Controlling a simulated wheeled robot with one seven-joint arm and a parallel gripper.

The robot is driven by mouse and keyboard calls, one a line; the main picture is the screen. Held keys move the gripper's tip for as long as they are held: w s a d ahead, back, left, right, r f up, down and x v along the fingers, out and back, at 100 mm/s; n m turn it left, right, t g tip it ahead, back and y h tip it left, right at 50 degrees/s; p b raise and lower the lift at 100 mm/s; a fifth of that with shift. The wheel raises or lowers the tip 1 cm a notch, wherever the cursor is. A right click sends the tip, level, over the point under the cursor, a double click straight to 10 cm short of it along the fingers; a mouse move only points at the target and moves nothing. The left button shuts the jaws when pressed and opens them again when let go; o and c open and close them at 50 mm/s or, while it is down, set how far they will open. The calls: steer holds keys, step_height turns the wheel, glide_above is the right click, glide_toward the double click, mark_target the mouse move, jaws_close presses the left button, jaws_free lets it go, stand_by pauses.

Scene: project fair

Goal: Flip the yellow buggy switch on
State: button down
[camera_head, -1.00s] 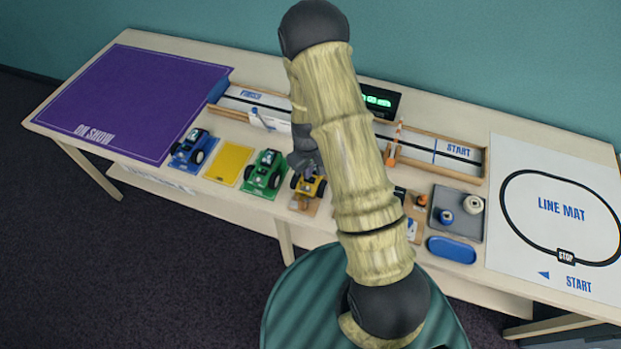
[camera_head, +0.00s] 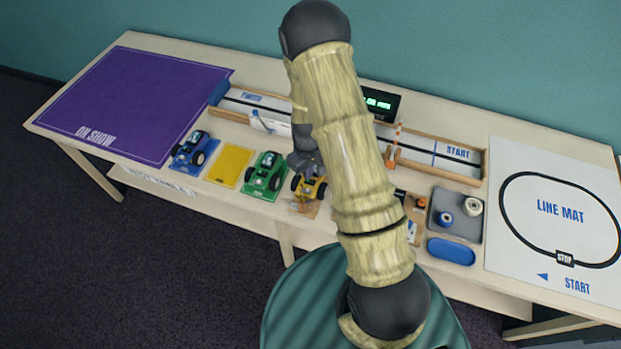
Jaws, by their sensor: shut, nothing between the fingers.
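The yellow buggy (camera_head: 309,188) stands near the front edge of the table, on a small tan board (camera_head: 305,208), just right of the green buggy. My gripper (camera_head: 303,169) is shut and empty, at the back of the yellow buggy and partly over it. I cannot tell whether it touches the buggy. The buggy's switch is too small or hidden to make out. My arm covers the table just right of the buggy.
A green buggy (camera_head: 264,176), an empty yellow mat (camera_head: 229,166) and a blue buggy (camera_head: 194,150) line the front to the left. A wooden-railed track (camera_head: 437,167) runs behind. A grey tray (camera_head: 463,226) and a blue dish (camera_head: 451,251) are at right.

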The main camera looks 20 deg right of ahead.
steer(key=shift+r+p, duration=1.75)
steer(key=shift+r, duration=0.95)
steer(key=s+r+m+t, duration=0.1)
steer(key=s+r+m, duration=0.1)
steer(key=s+r, duration=0.5)
steer(key=s+r+m+t, duration=0.1)
steer(key=s+r, duration=0.6)
steer(key=r, duration=0.8)
steer(key=shift+s+r+m+t, duration=0.2)
steer(key=shift+m+t, duration=0.1)
steer(key=shift+m, duration=0.6)
steer(key=shift+w+d+f, duration=0.1)
steer(key=shift+w+d, duration=0.05)
steer(key=m+g+y+b, duration=0.1)
steer(key=m+y+b, duration=0.1)
steer(key=m+b, duration=0.4)
glide_above(316, 185)
step_height(316, 185, down, 15)
steer(key=m, duration=0.1)
steer(key=shift+p, duration=0.3)
steer(key=shift+f, duration=0.2)
